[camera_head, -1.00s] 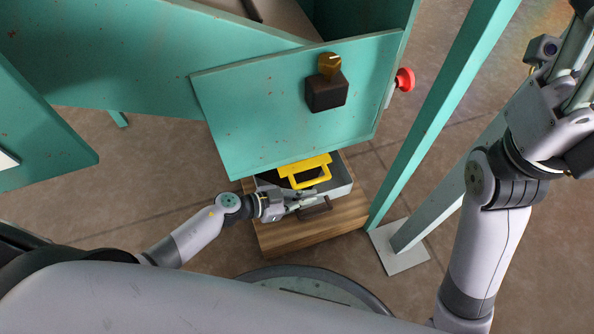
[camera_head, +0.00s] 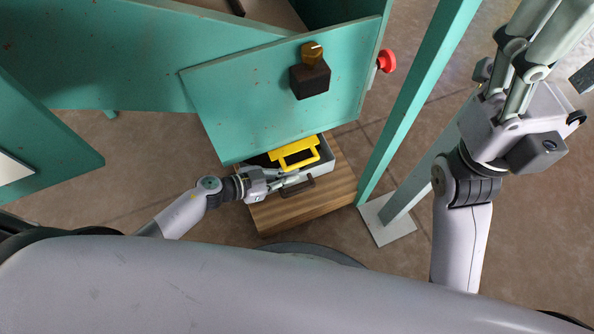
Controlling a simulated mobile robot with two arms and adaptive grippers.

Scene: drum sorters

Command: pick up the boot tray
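The boot tray looks to be the shallow grey tray (camera_head: 325,163) on a wooden block, partly hidden under the teal panel. A dark handle (camera_head: 298,188) is on its near side, and a yellow frame-shaped piece (camera_head: 297,152) lies in or over it. My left gripper (camera_head: 287,178) is at the tray's near left side, just left of the dark handle. Its fingers look spread, with nothing seen held; whether they touch the tray I cannot tell. My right gripper (camera_head: 530,45) is raised at the upper right, its fingertips cut off by the frame.
The wooden block (camera_head: 330,200) stands on the brown floor. The teal panel (camera_head: 240,110) with a dark box and brass knob (camera_head: 312,65) overhangs the tray. A red button (camera_head: 386,61) is at its right. A teal post (camera_head: 415,95) rises right of the block.

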